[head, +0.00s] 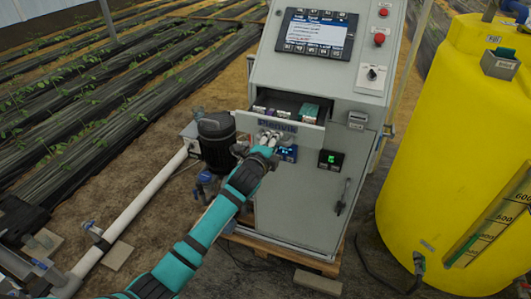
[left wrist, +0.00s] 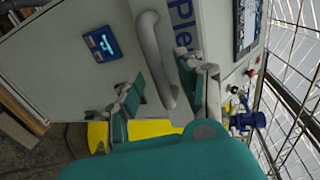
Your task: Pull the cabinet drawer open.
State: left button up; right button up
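The grey cabinet (head: 299,202) stands in the middle of the head view. Its drawer (head: 312,136) is out from the body, with its inside and several small items showing. The curved grey drawer handle (left wrist: 155,60) is on the drawer front, beside blue lettering. My left gripper (head: 265,143) is at the drawer front. In the left wrist view, the left gripper (left wrist: 164,92) has its fingers apart on either side of the handle, with a visible gap on the left finger's side. My right gripper is in neither view.
A control panel with a screen (head: 316,33) and red buttons sits above the drawer. A large yellow tank (head: 455,150) stands close on the right. A black-topped unit (head: 216,143) and a white pipe (head: 135,206) are on the left.

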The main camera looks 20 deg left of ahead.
pick_arm(q)
jog(key=v, duration=1)
notch_tip(320, 180, down, 20)
jog(key=s+a+n+g+b, duration=0.2)
jog(key=s+n+g, duration=0.1)
jog(key=n, duration=0.1)
jog(key=s+f+n+g+b, duration=0.1)
jog(key=s+f+g, duration=0.1)
jog(key=s+f, duration=0.35)
jog(key=s+a+f+n+g, duration=0.1)
jog(key=s+f+n, duration=0.15)
jog(key=f, duration=0.65)
jog(key=s+f+n+g+b, duration=0.1)
jog(key=s+f+g, duration=0.1)
jog(key=s+f, duration=0.35)
jog(key=s+f+n+g, duration=0.2)
jog(key=s+f, duration=0.6)
jog(key=s, duration=0.4)
jog(key=s+f+n+g+b, duration=0.1)
jog(key=s+f+n+g, duration=0.1)
jog(key=s+f, duration=0.6)
jog(key=s+f+n+g+b, duration=0.1)
jog(key=s+f, duration=0.7)
jog(key=s, duration=0.8)
jog(key=shift+s+a+n+g+y, duration=0.15)
jog(key=shift+s+n+g+y, duration=0.2)
jog(key=shift+n+g, duration=0.7)
